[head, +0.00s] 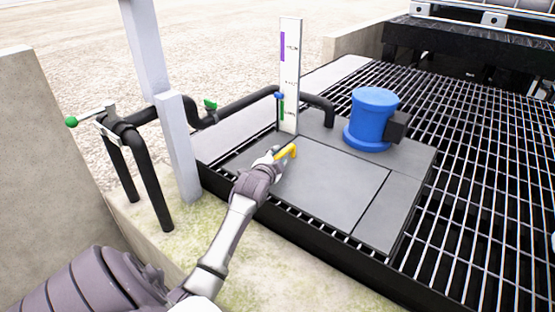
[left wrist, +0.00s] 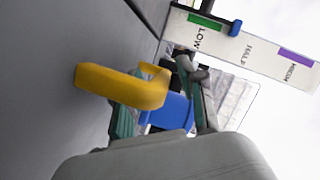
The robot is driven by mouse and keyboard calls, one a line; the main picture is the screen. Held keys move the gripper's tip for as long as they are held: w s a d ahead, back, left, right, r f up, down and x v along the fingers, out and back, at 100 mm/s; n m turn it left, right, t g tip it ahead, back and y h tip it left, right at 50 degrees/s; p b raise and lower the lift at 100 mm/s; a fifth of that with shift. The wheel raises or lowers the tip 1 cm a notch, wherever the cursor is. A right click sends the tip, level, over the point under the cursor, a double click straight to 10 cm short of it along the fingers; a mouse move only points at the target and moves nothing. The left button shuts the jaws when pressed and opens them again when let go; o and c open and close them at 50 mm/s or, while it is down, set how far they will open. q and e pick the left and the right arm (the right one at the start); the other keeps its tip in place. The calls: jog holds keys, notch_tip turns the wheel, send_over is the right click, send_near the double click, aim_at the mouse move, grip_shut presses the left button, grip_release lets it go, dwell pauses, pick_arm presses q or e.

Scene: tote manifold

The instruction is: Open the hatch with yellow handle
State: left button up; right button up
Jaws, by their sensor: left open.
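The hatch is a flat grey plate (head: 325,190) lying level in the grating, shut as far as I can see. Its yellow handle (head: 287,152) stands up near the plate's back left part. My left gripper (head: 277,155) is right at the handle, on its left side, with the jaws open. In the left wrist view the yellow handle (left wrist: 120,86) is large and close, an angled bar against the grey plate. I cannot tell whether a finger touches it. My right gripper is in neither view.
A white level gauge (head: 290,75) stands just behind the handle. A blue motor-like unit (head: 372,118) sits to the right. Black pipes (head: 150,180) with green-handled valves and a grey post (head: 178,145) stand left of my arm. Open grating (head: 480,170) lies to the right.

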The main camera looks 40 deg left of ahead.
pick_arm(q)
grip_shut()
jog(key=shift+r, duration=0.2)
dwell(0.3)
